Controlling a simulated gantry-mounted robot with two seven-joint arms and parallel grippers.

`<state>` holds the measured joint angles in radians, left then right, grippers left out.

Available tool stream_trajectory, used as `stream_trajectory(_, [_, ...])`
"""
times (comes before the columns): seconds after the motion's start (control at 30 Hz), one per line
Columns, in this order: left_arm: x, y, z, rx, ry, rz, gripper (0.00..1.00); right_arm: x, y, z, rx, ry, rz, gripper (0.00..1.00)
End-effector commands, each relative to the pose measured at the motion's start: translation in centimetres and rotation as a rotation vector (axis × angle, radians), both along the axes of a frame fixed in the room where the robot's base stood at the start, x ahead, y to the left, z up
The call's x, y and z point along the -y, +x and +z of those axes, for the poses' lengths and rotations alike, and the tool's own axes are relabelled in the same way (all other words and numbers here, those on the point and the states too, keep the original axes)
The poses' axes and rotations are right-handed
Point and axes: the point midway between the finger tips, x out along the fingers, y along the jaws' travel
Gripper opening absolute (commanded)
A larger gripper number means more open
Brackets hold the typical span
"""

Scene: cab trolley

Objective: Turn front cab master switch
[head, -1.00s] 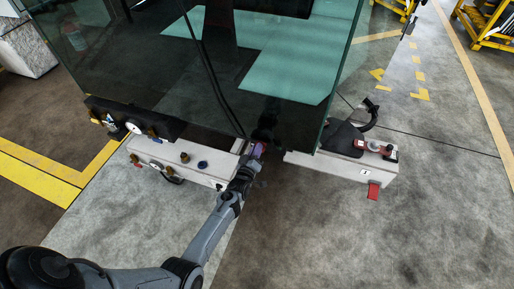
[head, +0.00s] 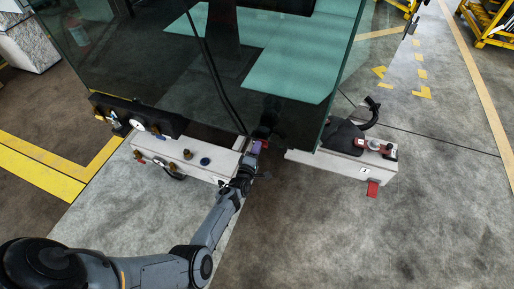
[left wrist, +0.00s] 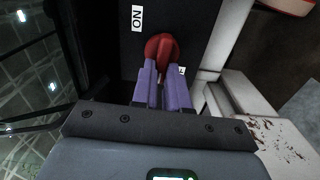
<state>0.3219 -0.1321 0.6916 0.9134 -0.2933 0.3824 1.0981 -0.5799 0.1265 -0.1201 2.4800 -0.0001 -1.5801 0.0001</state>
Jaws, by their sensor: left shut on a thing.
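The red master switch knob (left wrist: 160,46) shows at the top middle of the left wrist view, on a dark panel with a white ON label (left wrist: 137,18) beside it. My left gripper (left wrist: 160,85) has its purple fingers closed on the knob, one on each side. In the head view my left gripper (head: 255,149) is at the gap between the two white base beams, below the glass front. The switch cannot be made out there. My right gripper is not in view.
A white beam (head: 200,164) with knobs and a gauge lies left of the gripper. Another white beam (head: 325,168) with a red-handled part (head: 375,145) lies to the right. Large glass panes (head: 290,60) rise just behind. The floor in front is clear.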

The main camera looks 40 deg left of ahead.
Motion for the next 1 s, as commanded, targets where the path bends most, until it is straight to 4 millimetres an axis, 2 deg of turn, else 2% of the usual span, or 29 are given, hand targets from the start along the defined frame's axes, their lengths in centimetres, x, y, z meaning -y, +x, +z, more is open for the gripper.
stream_trajectory(0.67, [0.02, 0.01, -0.08, 0.022, -0.06, -0.001, 0.0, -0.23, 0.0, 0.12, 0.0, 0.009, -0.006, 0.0])
stream_trajectory(0.7, [0.02, 0.01, -0.08, 0.022, -0.06, -0.001, 0.19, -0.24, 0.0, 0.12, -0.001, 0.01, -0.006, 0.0])
stream_trajectory(0.83, [0.02, 0.0, -0.08, 0.022, -0.059, 0.0, 0.39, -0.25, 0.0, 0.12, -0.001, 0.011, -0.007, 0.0])
stream_trajectory(1.0, [0.01, -0.01, -0.08, 0.022, -0.058, 0.0, 0.39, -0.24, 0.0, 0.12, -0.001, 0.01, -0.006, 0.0])
